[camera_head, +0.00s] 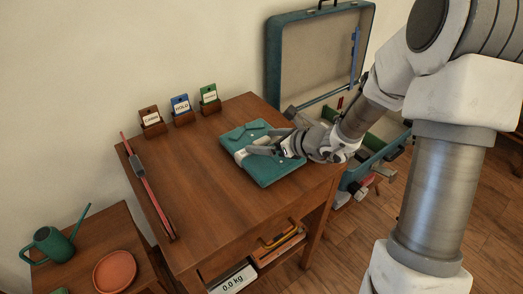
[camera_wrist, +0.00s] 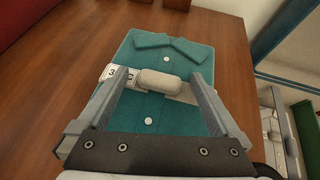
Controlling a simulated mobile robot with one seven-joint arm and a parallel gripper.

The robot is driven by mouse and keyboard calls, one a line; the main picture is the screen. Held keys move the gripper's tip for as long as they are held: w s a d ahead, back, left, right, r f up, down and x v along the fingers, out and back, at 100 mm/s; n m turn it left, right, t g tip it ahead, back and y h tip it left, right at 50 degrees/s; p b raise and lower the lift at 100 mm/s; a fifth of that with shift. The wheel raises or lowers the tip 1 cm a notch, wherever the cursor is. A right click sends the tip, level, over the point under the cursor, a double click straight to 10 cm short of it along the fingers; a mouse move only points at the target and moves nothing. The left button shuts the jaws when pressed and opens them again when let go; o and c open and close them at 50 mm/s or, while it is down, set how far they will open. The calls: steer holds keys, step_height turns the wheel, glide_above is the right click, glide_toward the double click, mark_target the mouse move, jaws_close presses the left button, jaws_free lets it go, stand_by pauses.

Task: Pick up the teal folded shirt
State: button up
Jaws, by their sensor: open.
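The teal folded shirt (camera_head: 262,170) lies flat on the wooden table near its right side. It has a collar, white buttons and a pale band with a raised, rounded pale piece across its middle. In the wrist view the shirt (camera_wrist: 172,121) fills the centre, with the pale piece (camera_wrist: 162,81) between my fingers. My gripper (camera_head: 248,150) is open over the shirt, and its fingers also show in the wrist view (camera_wrist: 157,82), one on each side of the pale piece. I cannot tell whether the fingers touch the shirt.
Three labelled card holders (camera_head: 181,109) stand at the table's back edge. A red bar with a grey slider (camera_head: 147,185) lies along the left edge. An open teal suitcase (camera_head: 316,50) stands behind at right. A watering can (camera_head: 50,243) and terracotta saucer (camera_head: 115,270) sit on a lower table.

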steer(key=shift+r, duration=0.1)
steer(key=c, duration=1.6)
